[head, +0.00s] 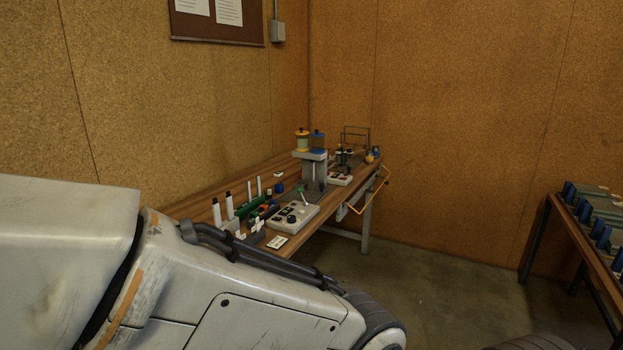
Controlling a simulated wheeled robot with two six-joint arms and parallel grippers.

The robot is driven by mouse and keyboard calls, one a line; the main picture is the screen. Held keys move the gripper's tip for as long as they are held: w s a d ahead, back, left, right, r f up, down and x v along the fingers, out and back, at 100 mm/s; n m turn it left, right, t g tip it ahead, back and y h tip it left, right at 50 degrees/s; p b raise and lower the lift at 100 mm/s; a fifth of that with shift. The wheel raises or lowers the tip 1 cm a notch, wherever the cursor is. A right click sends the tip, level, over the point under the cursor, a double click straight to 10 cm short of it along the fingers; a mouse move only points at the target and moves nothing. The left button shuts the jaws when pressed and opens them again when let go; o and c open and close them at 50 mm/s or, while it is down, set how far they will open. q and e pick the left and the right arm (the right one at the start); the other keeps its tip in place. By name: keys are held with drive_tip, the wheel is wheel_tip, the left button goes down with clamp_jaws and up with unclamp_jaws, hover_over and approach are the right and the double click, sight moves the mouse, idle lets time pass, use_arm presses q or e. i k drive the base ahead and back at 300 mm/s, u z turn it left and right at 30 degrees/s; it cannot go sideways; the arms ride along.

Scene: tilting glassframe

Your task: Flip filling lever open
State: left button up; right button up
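A wooden workbench (345,196) stands along the left wall and reaches the back corner. In front of the stand is a light control box (293,215) with small knobs and a short upright stick. I cannot tell which part is the filling lever or whether it is open; details are too small. My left arm fills the lower left and hides the bench's near part. Neither gripper is in view.
White bottles (217,212), green and dark tools (257,209) and a second control box (339,179) stand on the bench. A yellow bent bar (374,205) juts from its right edge. Another table (568,236) with blue-ended racks is at far right. Floor between (450,275) is clear.

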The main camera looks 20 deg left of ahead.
sight(300, 189)
drive_tip(key=i, duration=0.5)
drive_tip(key=u, duration=0.45)
drive_tip(key=i, duration=1.3)
drive_tip(key=u, duration=0.6)
